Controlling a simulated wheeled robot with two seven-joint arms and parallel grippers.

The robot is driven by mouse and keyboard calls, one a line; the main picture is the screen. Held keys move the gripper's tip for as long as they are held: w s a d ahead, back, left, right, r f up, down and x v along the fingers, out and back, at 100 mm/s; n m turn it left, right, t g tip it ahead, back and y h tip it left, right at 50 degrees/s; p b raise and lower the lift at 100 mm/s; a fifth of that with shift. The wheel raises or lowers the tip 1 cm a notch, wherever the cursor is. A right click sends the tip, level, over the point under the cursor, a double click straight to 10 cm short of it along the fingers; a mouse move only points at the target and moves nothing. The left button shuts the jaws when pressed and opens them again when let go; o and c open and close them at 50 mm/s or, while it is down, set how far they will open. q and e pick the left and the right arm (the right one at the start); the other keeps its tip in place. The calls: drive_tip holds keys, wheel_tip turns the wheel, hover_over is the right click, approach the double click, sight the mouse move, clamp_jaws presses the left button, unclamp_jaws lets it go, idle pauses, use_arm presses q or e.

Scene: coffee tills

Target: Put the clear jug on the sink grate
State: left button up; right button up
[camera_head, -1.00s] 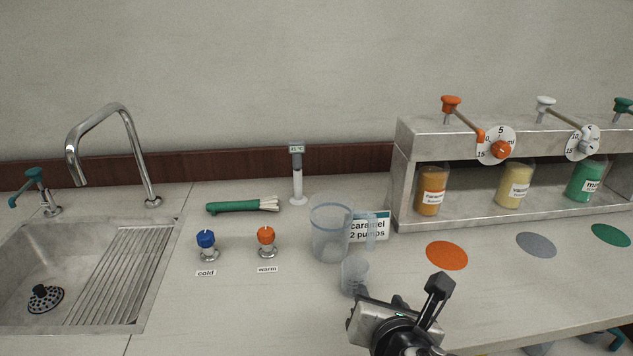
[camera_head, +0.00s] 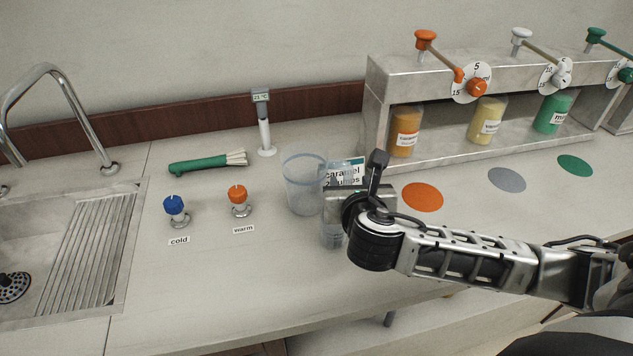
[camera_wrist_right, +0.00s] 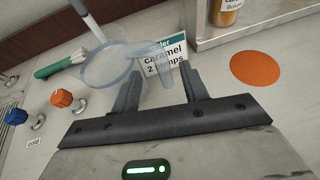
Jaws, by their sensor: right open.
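The clear jug (camera_head: 303,187) stands upright on the counter, its handle towards my right gripper. It also shows in the right wrist view (camera_wrist_right: 104,68), with the handle reaching towards the gap between the fingers. My right gripper (camera_head: 355,190) is open, just right of the jug; its fingers (camera_wrist_right: 160,88) are not closed on anything. In the head view the gripper partly covers the handle side. The ribbed sink grate (camera_head: 88,250) lies beside the basin at the left and its bars look bare. My left gripper is not in view.
The caramel sign (camera_head: 345,166) is behind the handle. The syrup shelf (camera_head: 400,85) is right.

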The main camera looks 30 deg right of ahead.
sight(349, 179)
drive_tip(key=shift+x, duration=2.75)
drive_tip(key=shift+s+d+f, duration=0.1)
clamp_jaws()
